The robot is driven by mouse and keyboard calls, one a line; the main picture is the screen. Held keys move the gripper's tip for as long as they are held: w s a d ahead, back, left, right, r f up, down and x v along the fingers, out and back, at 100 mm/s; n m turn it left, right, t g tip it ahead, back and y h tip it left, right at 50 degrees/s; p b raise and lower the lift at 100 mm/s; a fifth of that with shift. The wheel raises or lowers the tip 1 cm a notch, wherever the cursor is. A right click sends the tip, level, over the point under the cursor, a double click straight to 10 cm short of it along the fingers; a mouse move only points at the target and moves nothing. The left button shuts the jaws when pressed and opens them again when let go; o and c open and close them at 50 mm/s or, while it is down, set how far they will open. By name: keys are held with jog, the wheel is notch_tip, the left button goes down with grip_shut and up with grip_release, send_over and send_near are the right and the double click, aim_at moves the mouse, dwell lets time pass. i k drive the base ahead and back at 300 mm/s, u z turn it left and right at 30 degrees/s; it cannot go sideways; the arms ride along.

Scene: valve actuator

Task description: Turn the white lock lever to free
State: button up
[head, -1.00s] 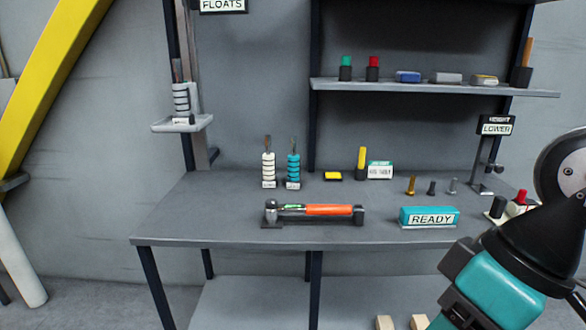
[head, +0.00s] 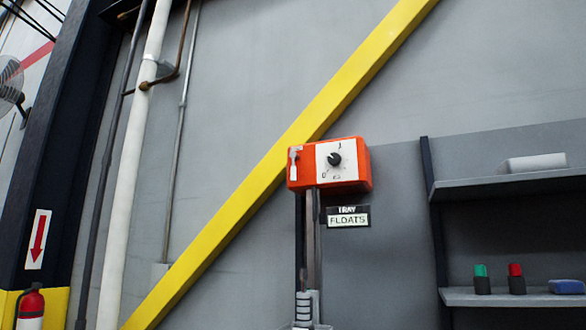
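The orange actuator box (head: 354,178) is mounted on top of a post in the head view, in front of the yellow diagonal beam. A small white lever (head: 294,162) sits on the left part of its face and looks roughly upright. Right of it is a white dial plate (head: 336,160) with a black knob. Which lock position the lever is in cannot be read at this size. My gripper is outside this view.
A sign reading TRAY FLOATS (head: 348,217) hangs below the box. The post (head: 307,240) runs down to a small stack at the bottom edge. Shelves (head: 505,184) stand at the right. A fire extinguisher (head: 31,305) and a white pipe (head: 130,170) are at the left.

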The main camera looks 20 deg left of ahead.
aim_at(295, 156)
jog(key=k, duration=0.45)
jog(key=u, duration=1.35)
jog(key=i, duration=1.75)
jog(key=z, duration=0.25)
